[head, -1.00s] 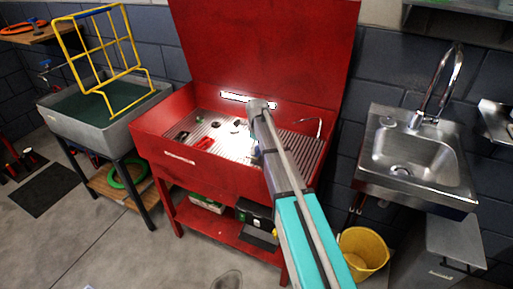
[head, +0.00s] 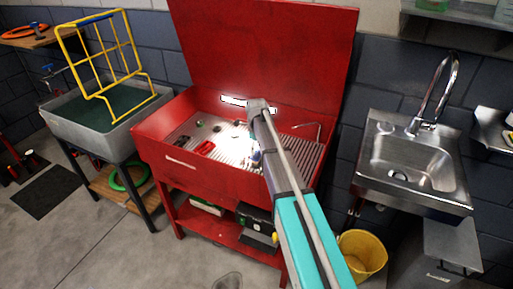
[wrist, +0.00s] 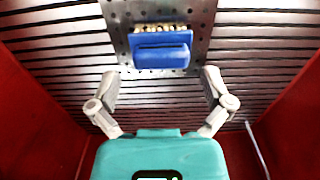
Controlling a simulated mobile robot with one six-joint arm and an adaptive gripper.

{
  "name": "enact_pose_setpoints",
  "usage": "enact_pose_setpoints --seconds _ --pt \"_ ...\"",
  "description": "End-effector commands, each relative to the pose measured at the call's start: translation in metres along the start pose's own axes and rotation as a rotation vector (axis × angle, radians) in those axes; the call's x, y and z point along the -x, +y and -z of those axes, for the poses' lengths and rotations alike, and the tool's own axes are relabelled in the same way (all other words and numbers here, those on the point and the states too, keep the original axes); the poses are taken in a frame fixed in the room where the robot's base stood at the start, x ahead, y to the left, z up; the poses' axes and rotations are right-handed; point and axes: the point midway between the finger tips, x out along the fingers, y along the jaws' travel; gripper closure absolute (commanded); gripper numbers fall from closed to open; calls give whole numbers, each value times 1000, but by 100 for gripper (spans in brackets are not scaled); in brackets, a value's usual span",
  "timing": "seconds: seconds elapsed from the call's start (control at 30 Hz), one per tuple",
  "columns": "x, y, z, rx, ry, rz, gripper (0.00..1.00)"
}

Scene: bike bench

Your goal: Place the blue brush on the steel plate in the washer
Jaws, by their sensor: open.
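The blue brush (wrist: 160,50) shows in the wrist view with its bristles toward the top of the picture. It lies over the perforated steel plate (wrist: 203,20), which sits among the slats inside the red washer (head: 225,185). My gripper (wrist: 158,78) is open, with its two fingers spread to the left and right. The brush is just beyond the fingertips, and neither finger appears to touch it. In the head view my arm reaches into the washer basin and hides much of the gripper and the brush.
The washer's red walls flank my gripper, and its raised lid (head: 265,50) stands behind. A small red item (head: 205,147) and dark bits lie in the basin's left part. A bent metal spout (head: 310,127) rises at the right. A steel sink (head: 410,165) stands further right.

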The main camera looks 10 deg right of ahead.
Motion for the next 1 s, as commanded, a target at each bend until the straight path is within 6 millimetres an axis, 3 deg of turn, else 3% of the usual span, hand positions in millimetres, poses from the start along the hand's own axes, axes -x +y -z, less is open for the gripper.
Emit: enact_pose_setpoints --seconds 0.1,1.0 --pt "15 0 0 0 0 0 0" --pt "88 0 0 0 0 0 0"
